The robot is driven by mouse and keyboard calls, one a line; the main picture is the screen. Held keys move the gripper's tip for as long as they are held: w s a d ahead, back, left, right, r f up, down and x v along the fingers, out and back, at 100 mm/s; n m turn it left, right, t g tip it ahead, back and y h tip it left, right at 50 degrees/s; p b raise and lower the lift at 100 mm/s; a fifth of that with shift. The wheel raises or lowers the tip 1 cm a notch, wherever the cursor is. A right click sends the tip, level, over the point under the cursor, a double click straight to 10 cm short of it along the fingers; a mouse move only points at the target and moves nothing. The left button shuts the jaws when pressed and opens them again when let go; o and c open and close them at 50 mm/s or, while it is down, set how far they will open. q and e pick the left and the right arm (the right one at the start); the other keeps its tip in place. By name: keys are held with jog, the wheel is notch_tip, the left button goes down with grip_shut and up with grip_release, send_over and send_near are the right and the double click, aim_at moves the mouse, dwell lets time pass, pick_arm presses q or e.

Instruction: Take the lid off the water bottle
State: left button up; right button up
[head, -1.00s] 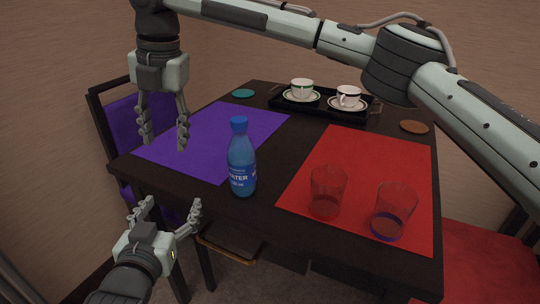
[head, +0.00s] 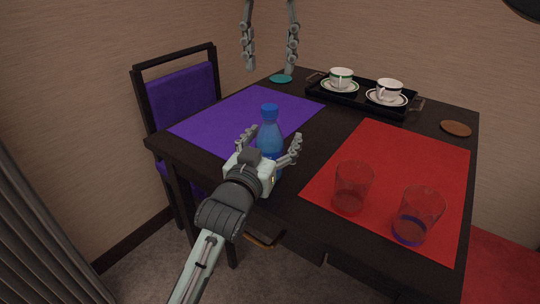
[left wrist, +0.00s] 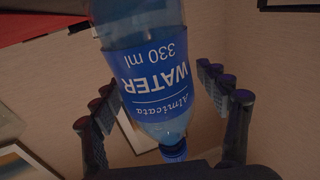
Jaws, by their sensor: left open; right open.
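The blue water bottle (head: 269,136) stands upright at the near edge of the table, with its blue lid (head: 270,110) on top. My left gripper (head: 273,143) is open, with its fingers either side of the bottle, and hides its lower part. In the left wrist view the bottle (left wrist: 150,75) appears upside down between the spread fingers, with its lid (left wrist: 173,153) at the bottom. I cannot tell whether a finger touches it. My right gripper (head: 270,66) is open and empty, above and beyond the bottle near the table's far left side.
Two clear glasses (head: 352,188) stand on the red mat (head: 410,160) to the right. A purple mat (head: 235,115) lies bare behind the bottle. A black tray (head: 362,103) with two cups is at the back. A purple chair (head: 185,97) stands at the left.

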pick_arm(q)
jog(key=shift+w+d, duration=0.15)
jog(key=shift+w, duration=0.3)
jog(key=shift+c, duration=0.3)
grip_shut()
dwell(0.4)
